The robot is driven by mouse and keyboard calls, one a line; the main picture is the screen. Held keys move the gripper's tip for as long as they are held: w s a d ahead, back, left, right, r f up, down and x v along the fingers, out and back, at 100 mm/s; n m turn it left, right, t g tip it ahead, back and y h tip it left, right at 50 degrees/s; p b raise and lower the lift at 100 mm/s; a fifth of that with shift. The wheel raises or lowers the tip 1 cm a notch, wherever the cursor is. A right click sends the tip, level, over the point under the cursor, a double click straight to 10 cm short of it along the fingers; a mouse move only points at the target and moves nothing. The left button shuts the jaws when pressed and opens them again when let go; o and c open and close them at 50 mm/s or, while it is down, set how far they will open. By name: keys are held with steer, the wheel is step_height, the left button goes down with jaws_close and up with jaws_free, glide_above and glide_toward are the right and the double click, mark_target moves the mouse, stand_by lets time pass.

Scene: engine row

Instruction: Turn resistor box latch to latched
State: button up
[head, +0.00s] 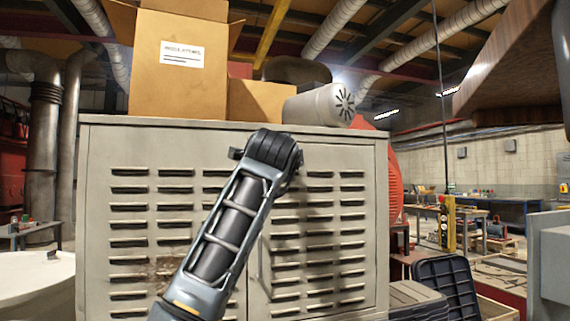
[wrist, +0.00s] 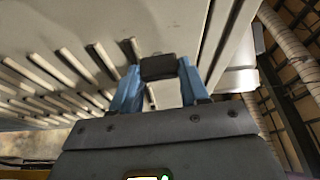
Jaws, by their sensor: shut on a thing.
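The resistor box (head: 330,145) is a large beige-grey louvred cabinet, filling the middle of the head view. Its slotted front also shows in the wrist view (wrist: 60,30). My gripper (wrist: 160,72) has two blue fingers close to the box front, shut on a small dark block, which I take to be the latch (wrist: 158,67). In the head view my arm crosses the box front and hides the fingers and the latch. Whether the latch stands in its latched position cannot be told.
Cardboard boxes (head: 178,75) and a grey cylinder (head: 318,106) stand on top of the cabinet. A thin vertical handle (head: 262,270) is on the cabinet front, right of my arm. Black crates (head: 447,283) stand at lower right. A white round surface (head: 35,285) is at lower left.

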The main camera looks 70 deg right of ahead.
steer(key=shift+m, duration=0.6)
steer(key=o, duration=1.1)
steer(key=shift+c, duration=0.2)
steer(key=b+v, duration=0.1)
steer(key=v, duration=0.6)
steer(key=shift+s+a, duration=0.2)
steer(key=shift+a, duration=0.1)
steer(key=shift+r, duration=0.15)
